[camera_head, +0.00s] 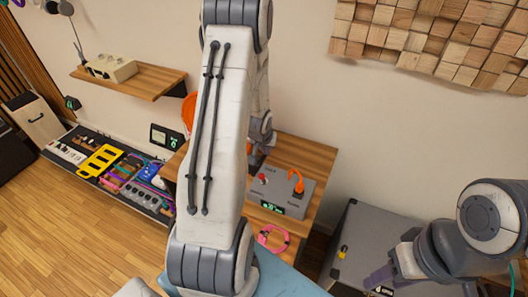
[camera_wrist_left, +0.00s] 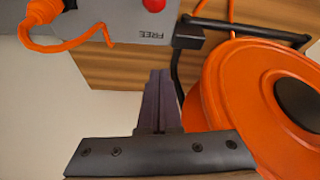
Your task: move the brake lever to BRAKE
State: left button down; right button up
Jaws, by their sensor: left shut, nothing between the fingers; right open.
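A grey control box (camera_head: 290,197) sits on a wooden surface in the head view. It carries a small red knob (camera_head: 263,178), which may be the brake lever's end. In the left wrist view the red knob (camera_wrist_left: 153,5) is at the top edge beside the label FREE on the grey box (camera_wrist_left: 120,20); the rest of the lever is not clear. My left gripper (camera_wrist_left: 160,100) is shut and empty, apart from the knob, between the box and an orange reel. In the head view my arm mostly hides it. My right gripper (camera_head: 385,277) is open and empty at lower right.
The orange reel (camera_wrist_left: 222,85) and its black frame (camera_wrist_left: 187,35) are close beside my left fingers. An orange cable (camera_head: 297,182) rises from the box. A pink ring (camera_head: 272,238) is near the wooden surface's front. A grey case (camera_head: 365,235) stands at right.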

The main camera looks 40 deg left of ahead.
pick_arm(q)
jog(key=s+d+r, duration=0.2)
jog(key=s+r, duration=0.4)
jog(key=s, duration=0.1)
jog(key=shift+s+b, duration=0.2)
jog(key=shift+b, duration=0.15)
pick_arm(e)
jog(key=shift+a+r, duration=0.15)
pick_arm(q)
jog(key=shift+d+r, duration=0.1)
jog(key=shift+d, duration=0.05)
jog(key=s+d+r+m+g+h+b, duration=0.1)
jog(key=d+r+m, duration=0.2)
jog(key=d, duration=0.7)
jog(key=s+d+r+m, duration=0.2)
jog(key=d+r+m, duration=0.15)
jog(key=d, duration=0.65)
jog(key=s+d+r+m+g+h+b, duration=0.1)
jog(key=s+d+r+m+g, duration=0.2)
jog(key=s+d, duration=0.8)
jog(key=s+r+m, duration=0.1)
jog(key=s+m, duration=0.1)
jog(key=s, duration=0.1)
jog(key=shift+s+r+h, duration=0.25)
jog(key=shift+s+h, duration=0.05)
jog(key=shift+h, duration=0.1)
pick_arm(e)
notch_tip(320, 180, down, 2)
jog(key=shift+f, duration=0.1)
